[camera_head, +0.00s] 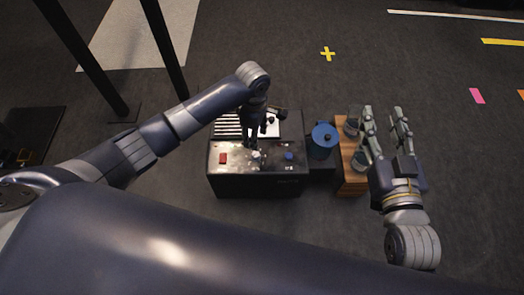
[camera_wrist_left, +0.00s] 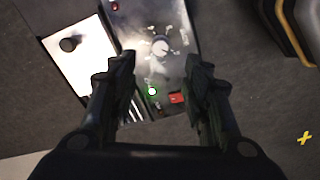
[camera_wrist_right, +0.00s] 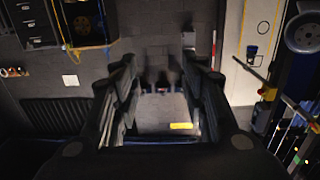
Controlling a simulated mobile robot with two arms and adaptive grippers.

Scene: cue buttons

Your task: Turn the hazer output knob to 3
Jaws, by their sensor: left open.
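The hazer is a dark box (camera_head: 255,185) on the floor, with a worn metallic top panel. In the left wrist view its round, pale output knob (camera_wrist_left: 160,46) sits in a ring of markings too small to read, so its setting is unclear. A lit green lamp (camera_wrist_left: 152,91) and a red switch (camera_wrist_left: 178,98) are on the same panel. My left gripper (camera_head: 254,142) is open above the panel, pointing down. In its wrist view the knob shows between and just beyond the fingertips, apparently untouched. My right gripper (camera_head: 382,112) is open and empty, away to the right.
A blue round container (camera_head: 323,136) stands right of the box. A wooden crate (camera_head: 351,183) with grey cans (camera_head: 352,127) is beside my right gripper.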

